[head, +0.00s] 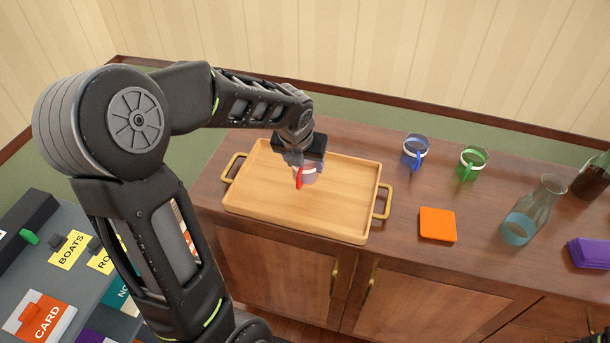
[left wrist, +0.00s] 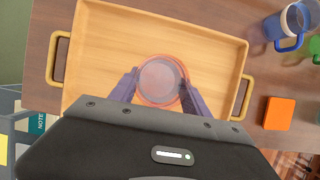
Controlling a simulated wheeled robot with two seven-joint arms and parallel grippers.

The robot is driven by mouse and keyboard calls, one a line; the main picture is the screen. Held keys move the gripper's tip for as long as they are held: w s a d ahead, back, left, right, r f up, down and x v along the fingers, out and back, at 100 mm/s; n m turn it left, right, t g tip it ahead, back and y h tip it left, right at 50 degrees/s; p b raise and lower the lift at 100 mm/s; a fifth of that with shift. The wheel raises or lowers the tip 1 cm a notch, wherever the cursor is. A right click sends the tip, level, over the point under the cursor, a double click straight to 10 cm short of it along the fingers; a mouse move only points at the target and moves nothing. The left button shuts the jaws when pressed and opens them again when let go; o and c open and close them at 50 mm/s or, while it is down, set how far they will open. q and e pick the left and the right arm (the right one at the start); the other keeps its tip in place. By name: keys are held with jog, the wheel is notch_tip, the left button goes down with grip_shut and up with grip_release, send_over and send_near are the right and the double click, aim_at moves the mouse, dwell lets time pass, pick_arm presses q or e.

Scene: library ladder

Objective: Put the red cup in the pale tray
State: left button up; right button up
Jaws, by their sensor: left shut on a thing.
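The red cup (head: 309,175) is see-through with a pale band and a red handle. My left gripper (head: 304,163) is shut on it, over the pale wooden tray (head: 340,214). In the left wrist view the cup (left wrist: 160,82) sits between the two fingers of my left gripper (left wrist: 158,88), with the tray (left wrist: 205,60) beneath. I cannot tell whether the cup's base touches the tray floor. The tray has brass handles at both ends and holds nothing else that I can see.
On the cabinet top, right of the tray, stand a blue cup (head: 414,152), a green cup (head: 472,163), an orange square (head: 437,224), a glass flask (head: 535,212), a dark bottle (head: 592,178) and a purple stack (head: 590,253). A grey card box (head: 95,297) is at lower left.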

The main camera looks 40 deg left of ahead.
aim_at(305, 173)
pick_arm(q)
jog(key=shift+f, duration=0.25)
jog(key=shift+f, duration=1.9)
jog(key=o, duration=1.5)
jog(key=shift+f, duration=0.1)
jog(key=shift+o, duration=0.2)
jog(key=shift+r, duration=0.4)
jog(key=v, duration=1.1)
jog(key=shift+s+d+r, duration=0.15)
jog(key=shift+s+r, duration=0.05)
